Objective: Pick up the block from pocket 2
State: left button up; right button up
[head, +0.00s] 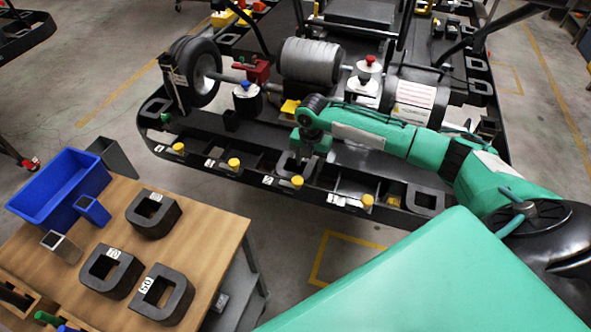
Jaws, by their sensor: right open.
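The kart's front edge (235,177) holds a row of pockets, with a yellow knob and small white label by several of them. The labels are too small to read for certain. A dark grey block (291,166) sits in the pocket just left of and behind the third yellow knob (297,182) from the left. My right gripper (306,157) points down at this block, with its fingers at or just above it. It is open; the fingertips are partly lost against the dark block, so I cannot tell whether they touch it. My left gripper is out of view.
A wooden table (215,226) at lower left carries several dark D-shaped blocks, among them one labelled 50 (163,293), and a blue bin (62,186). A wheel (198,70) and a motor (411,101) stand on the kart behind my arm. Floor shows between table and kart.

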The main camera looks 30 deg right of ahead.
aim_at(307, 170)
notch_tip(307, 170, down, 2)
jog(key=shift+f, duration=0.25)
jog(key=c, duration=0.9)
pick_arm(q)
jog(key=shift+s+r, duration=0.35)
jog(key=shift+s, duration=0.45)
pick_arm(e)
grip_shut()
